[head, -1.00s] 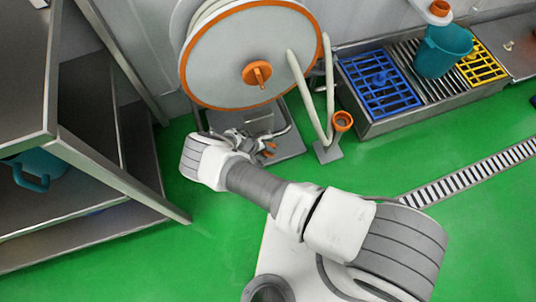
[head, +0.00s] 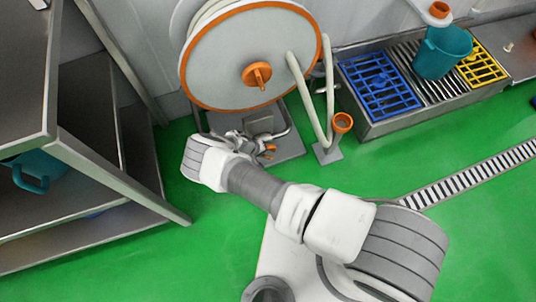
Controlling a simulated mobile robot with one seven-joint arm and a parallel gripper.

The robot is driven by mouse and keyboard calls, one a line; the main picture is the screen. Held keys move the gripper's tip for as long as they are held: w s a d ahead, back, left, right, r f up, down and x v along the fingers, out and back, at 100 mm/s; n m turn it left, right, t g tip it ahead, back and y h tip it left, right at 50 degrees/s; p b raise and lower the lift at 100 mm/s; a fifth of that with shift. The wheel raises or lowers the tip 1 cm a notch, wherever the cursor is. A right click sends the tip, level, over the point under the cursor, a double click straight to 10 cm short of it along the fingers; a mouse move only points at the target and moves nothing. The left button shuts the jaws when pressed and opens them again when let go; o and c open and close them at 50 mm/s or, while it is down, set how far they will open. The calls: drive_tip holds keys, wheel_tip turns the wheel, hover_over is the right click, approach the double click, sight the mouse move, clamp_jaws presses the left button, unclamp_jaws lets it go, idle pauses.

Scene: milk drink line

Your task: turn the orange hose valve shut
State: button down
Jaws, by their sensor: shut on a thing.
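The orange hose valve (head: 270,148) is small and low, in front of the hose reel's foot in the head view. My gripper (head: 262,146) is down at it, shut on the valve. The fingers and my wrist cover much of the valve, so I cannot make out its handle angle. The hose reel (head: 225,55) above has a grey disc, an orange rim and an orange hub knob (head: 257,75).
A steel shelf (head: 110,178) with a teal jug (head: 35,168) stands at the left. A pale hose loop and an orange cup-shaped holder (head: 342,122) are right of the reel. A trough (head: 375,127) holds blue and yellow grates and a teal bucket (head: 440,52). Green floor is free in front.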

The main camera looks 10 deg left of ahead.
drive_tip(key=shift+r+y+p, duration=0.1)
drive_tip(key=shift+y+p, duration=0.2)
drive_tip(key=shift+d+r+g+y+p, duration=0.1)
drive_tip(key=shift+g+y+p, duration=0.6)
drive_tip(key=shift+y+p, duration=0.3)
drive_tip(key=shift+w+g+y, duration=0.1)
drive_tip(key=shift+g+y, duration=0.6)
drive_tip(key=shift+y, duration=0.7)
drive_tip(key=c, duration=0.9)
unclamp_jaws()
drive_tip(key=shift+o, duration=0.2)
wheel_tip(320, 180, up, 17)
drive_tip(key=p, duration=0.6)
drive_tip(key=shift+d+p, duration=0.15)
drive_tip(key=shift+p, duration=0.2)
